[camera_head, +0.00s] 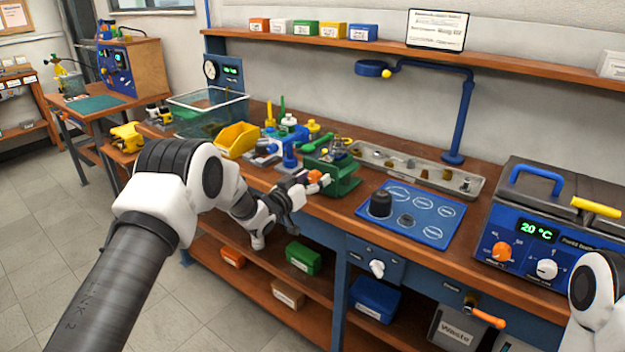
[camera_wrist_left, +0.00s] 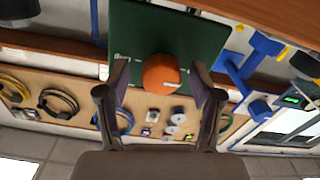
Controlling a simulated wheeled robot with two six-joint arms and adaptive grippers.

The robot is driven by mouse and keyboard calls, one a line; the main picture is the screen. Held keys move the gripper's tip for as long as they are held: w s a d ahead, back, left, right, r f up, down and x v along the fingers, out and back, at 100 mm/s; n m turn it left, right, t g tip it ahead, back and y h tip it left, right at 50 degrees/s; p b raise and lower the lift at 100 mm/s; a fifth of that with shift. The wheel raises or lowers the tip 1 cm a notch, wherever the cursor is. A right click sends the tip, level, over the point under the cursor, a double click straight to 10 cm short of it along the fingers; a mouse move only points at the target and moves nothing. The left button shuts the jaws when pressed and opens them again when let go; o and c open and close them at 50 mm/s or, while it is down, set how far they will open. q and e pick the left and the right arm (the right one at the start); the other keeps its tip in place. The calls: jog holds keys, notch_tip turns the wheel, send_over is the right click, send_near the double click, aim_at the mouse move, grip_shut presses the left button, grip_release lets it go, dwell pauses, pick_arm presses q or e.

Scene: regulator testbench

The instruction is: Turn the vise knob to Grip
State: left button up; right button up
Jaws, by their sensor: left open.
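The green vise (camera_head: 343,180) stands at the front edge of the workbench in the head view. Its orange knob (camera_head: 315,177) faces my left gripper (camera_head: 305,183), which comes in from the left. In the left wrist view, the round orange knob (camera_wrist_left: 160,75) stands out from the green vise body (camera_wrist_left: 180,35). My left gripper (camera_wrist_left: 159,68) is open, with one finger on each side of the knob and a visible gap on both sides. The knob's pointer and any Grip label cannot be made out. My right gripper is out of view; only part of its arm shows.
A blue mat (camera_head: 440,233) with a black cylinder (camera_head: 380,204) lies right of the vise. A metal tray (camera_head: 400,168) lies behind it. Blue and green fittings (camera_head: 290,150) and a yellow bin (camera_head: 238,138) crowd the left. A blue bath unit (camera_head: 535,250) stands far right.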

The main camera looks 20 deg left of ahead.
pick_arm(q)
jog(key=c, duration=1.1)
jog(key=shift+c, duration=0.2)
